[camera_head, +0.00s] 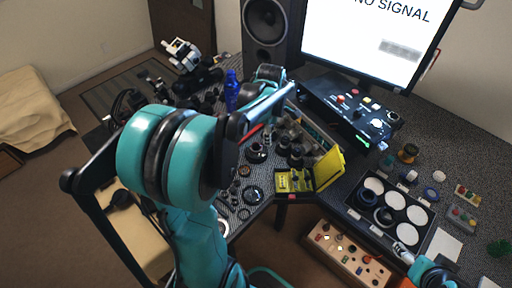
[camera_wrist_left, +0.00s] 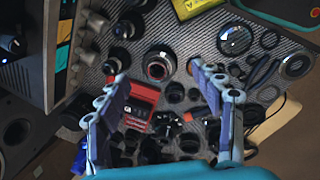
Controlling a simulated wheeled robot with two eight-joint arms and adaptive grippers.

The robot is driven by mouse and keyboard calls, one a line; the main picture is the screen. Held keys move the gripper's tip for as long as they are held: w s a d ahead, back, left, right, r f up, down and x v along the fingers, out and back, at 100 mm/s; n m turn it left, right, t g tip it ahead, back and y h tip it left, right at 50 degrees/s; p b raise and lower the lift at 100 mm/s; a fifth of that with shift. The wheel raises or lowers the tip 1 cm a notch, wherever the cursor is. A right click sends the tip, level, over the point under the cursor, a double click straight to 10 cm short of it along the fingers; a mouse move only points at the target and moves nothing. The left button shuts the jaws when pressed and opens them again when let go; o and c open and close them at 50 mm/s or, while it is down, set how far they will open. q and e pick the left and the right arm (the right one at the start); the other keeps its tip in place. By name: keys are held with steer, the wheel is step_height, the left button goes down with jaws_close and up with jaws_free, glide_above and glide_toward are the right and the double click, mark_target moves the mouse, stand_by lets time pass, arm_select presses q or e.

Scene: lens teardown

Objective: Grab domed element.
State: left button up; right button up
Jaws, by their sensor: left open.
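My left gripper (camera_wrist_left: 160,76) is open in the left wrist view, its two fingers spread over the crowded table with nothing held between them. Below the gap are a red box (camera_wrist_left: 142,103) and dark lens parts. A round glass element in a dark ring (camera_wrist_left: 235,40) lies at the upper right of that view, outside the fingers. It seems to be the glass disc (camera_head: 253,194) on the table in the head view. I cannot tell whether it is domed. My left arm hides part of the table in the head view. My right arm shows only partly at the lower right.
A yellow open-lidded box (camera_head: 328,169) stands right of the lens parts. A tray with white discs (camera_head: 365,226) and a wooden button panel (camera_head: 345,256) are further right. A speaker (camera_head: 270,28) and monitor (camera_head: 365,40) stand behind. A blue bottle (camera_head: 232,92) is at the back.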

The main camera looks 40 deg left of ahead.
mark_target(256, 145)
arm_select(q)
steer(key=a+f+n, duration=0.2)
steer(key=a, duration=0.1)
steer(key=w+a+f+n+g, duration=0.1)
steer(key=a+f+n, duration=0.1)
steer(key=f+n, duration=0.1)
steer(key=w+a+f+n, duration=0.1)
steer(key=a+f+n, duration=0.1)
steer(key=a+n, duration=0.1)
steer(key=shift+a+f+g+h, duration=0.2)
steer(key=shift+a+g+h, duration=0.1)
steer(key=f, duration=0.2)
steer(key=f+n+b, duration=0.1)
steer(key=shift+a, duration=0.25)
steer(key=f+b, duration=0.1)
steer(key=f, duration=0.1)
steer(key=f+b, duration=0.1)
steer(key=d+f+b, duration=0.1)
steer(key=f, duration=0.1)
steer(key=shift+w+f, duration=0.15)
steer(key=shift+f, duration=0.15)
steer(key=shift+r, duration=0.1)
steer(key=c, duration=1.2)
